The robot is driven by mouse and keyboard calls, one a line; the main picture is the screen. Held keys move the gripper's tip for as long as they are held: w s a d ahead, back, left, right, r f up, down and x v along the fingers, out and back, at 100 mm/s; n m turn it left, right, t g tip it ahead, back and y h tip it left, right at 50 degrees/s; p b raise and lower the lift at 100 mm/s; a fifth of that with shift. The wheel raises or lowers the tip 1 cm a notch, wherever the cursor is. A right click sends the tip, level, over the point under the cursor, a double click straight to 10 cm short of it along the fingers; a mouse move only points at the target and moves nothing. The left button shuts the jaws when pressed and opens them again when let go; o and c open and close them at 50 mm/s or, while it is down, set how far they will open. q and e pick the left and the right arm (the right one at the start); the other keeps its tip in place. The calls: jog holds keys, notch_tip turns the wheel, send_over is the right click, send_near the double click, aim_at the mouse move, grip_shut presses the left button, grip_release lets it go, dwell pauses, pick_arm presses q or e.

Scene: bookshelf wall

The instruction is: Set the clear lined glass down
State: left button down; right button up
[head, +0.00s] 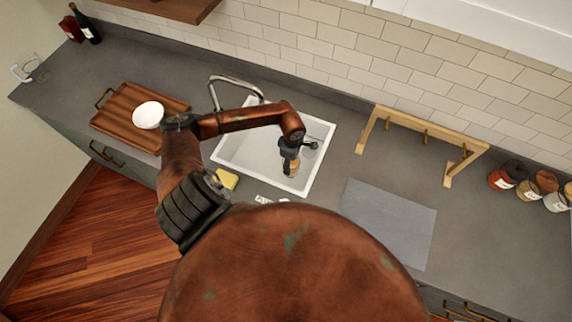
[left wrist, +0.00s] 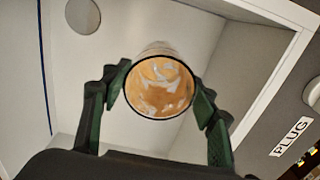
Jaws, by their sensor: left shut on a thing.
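My left gripper (head: 291,160) reaches over the white sink (head: 240,150) and points down into it. It is shut on the clear lined glass (head: 294,171), of which only a small tan part shows below the fingers in the head view. In the left wrist view the glass (left wrist: 160,86) is seen through its round dark-rimmed mouth, with a tan and whitish pattern inside. The two green-padded fingers (left wrist: 160,100) sit on either side of it. I cannot tell whether the glass touches the sink floor. My right gripper is not in view.
A faucet (head: 215,92) stands behind the sink's left side. A wooden tray (head: 110,122) with a white bowl (head: 148,115) lies left. A yellow sponge (head: 228,179) is by the sink's front. A grey mat (head: 388,222), a wooden rack (head: 425,128) and several jars (head: 503,178) are right.

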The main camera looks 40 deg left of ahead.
aim_at(291, 166)
pick_arm(q)
jog(key=shift+s+f, duration=0.1)
jog(key=shift+f, duration=1.4)
notch_tip(291, 166, down, 3)
jog(key=shift+f+p, duration=0.1)
jog(key=shift+p, duration=0.35)
jog(key=shift+f, duration=0.3)
jog(key=c, duration=0.8)
grip_release()
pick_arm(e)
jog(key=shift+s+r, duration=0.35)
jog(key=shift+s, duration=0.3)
pick_arm(q)
jog(key=shift+r, duration=0.15)
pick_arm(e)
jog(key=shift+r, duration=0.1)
